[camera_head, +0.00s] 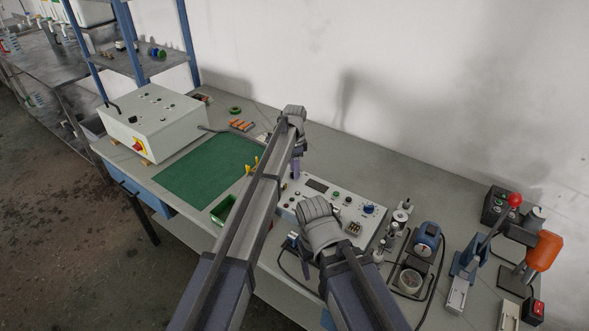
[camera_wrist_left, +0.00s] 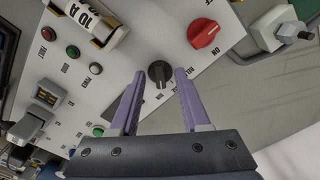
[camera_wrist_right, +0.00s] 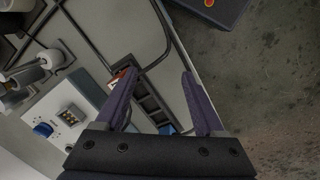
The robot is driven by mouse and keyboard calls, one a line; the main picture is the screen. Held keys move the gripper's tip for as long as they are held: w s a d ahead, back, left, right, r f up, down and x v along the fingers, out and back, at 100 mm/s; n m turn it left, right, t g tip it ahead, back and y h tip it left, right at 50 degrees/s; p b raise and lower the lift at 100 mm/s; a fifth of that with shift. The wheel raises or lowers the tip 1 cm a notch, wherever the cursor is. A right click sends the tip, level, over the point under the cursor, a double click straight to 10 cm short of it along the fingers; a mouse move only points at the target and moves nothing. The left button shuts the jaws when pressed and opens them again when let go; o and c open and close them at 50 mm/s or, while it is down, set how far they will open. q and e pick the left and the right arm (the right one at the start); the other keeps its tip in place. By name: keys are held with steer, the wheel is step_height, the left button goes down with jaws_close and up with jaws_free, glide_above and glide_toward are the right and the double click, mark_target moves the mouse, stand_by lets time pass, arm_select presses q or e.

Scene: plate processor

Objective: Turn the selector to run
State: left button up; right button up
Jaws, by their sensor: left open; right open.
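A small black rotary knob (camera_wrist_left: 159,73) on a pale control panel (camera_wrist_left: 115,75) shows in the left wrist view. My left gripper (camera_wrist_left: 160,76) is open, with one finger on each side of the knob in the picture. I cannot tell whether the fingers touch it. Its pointer position and label are too small to read. In the head view my left gripper (camera_head: 297,168) points down at the far edge of the panel box (camera_head: 345,222); my arm hides part of it. My right gripper (camera_wrist_right: 160,95) is open and empty, above the bench's front edge.
A green mat (camera_head: 205,172) and a grey box (camera_head: 152,122) lie left on the bench.

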arm_select(q)
steer(key=shift+r, duration=0.1)
arm_select(e)
steer(key=shift+r, duration=0.1)
arm_select(q)
step_height(320, 180, up, 8)
steer(key=p, duration=0.8)
steer(key=shift+f, duration=0.2)
arm_select(e)
step_height(320, 180, up, 8)
steer(key=shift+f, duration=0.2)
arm_select(q)
steer(key=s+a+n, duration=0.5)
steer(key=s, duration=0.6)
steer(key=s+a+n, duration=0.5)
steer(key=s+a, duration=0.1)
steer(key=s, duration=0.5)
steer(key=s+a+n, duration=0.5)
steer(key=s, duration=0.6)
steer(key=s+d+m+y, duration=0.1)
steer(key=s+d+m, duration=0.2)
steer(key=s+d, duration=0.3)
steer(key=d, duration=0.4)
steer(key=shift+d+m, duration=0.25)
steer(key=shift+m, duration=0.15)
